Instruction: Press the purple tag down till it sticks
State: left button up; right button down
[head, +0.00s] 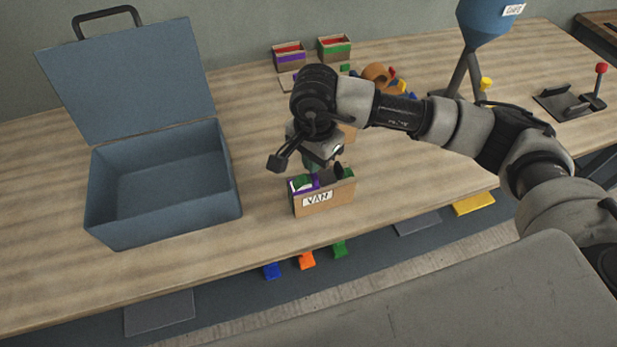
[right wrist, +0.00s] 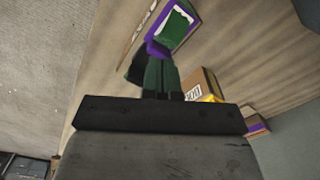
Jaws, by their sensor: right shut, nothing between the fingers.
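A small cardboard box labelled VAN (head: 325,199) stands near the table's front edge. A purple piece (head: 313,181), which looks like the purple tag, shows at its top left beside white and green. In the right wrist view a purple edge (right wrist: 155,47) frames a green and white area just beyond the fingers. My right gripper (head: 322,166) points down over the box, shut and empty. Its dark green fingers (right wrist: 158,72) also show in the right wrist view, close to the purple. I cannot tell whether they touch it. My left gripper is out of view.
An open blue-grey case (head: 165,228) stands on the left. Two small boxes with a purple band (head: 289,57) and a green band (head: 334,48) stand at the back. A blue hopper (head: 485,25) and a red-knobbed lever (head: 601,69) are on the right. The table between case and VAN box is clear.

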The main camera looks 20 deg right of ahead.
jog(key=shift+r+p, duration=0.8)
jog(key=shift+r, duration=1.7)
